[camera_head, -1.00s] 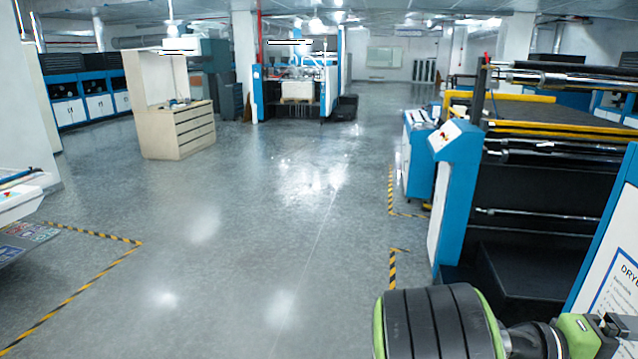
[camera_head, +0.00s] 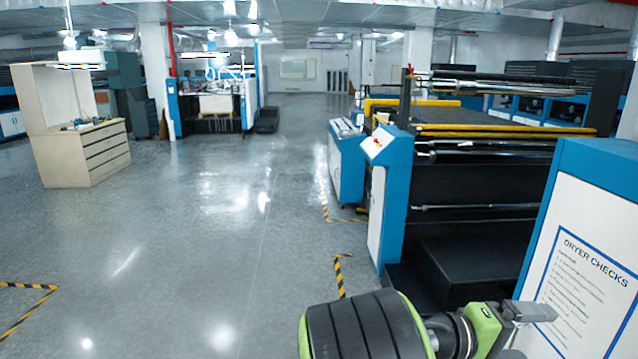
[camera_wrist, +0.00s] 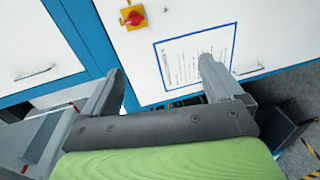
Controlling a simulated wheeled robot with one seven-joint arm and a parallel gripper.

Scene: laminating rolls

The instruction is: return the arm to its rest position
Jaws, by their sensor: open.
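My gripper (camera_wrist: 163,88) is open and empty in the wrist view, its two grey fingers spread apart. Behind the fingers is a white and blue cabinet with a framed sheet. In the head view my arm shows at the bottom right, and the gripper end (camera_head: 532,311) is in front of the white panel headed "DRYER CHECKS". I cannot tell from these views whether the gripper touches the panel.
The dryer checks panel (camera_head: 590,285) stands close at the right. A blue and black roller machine (camera_head: 470,190) stands behind my arm. A wooden drawer cabinet (camera_head: 85,155) is at the left. Floor (camera_head: 190,240) between them is clear, with yellow-black tape. A red knob (camera_wrist: 132,18) is on the cabinet.

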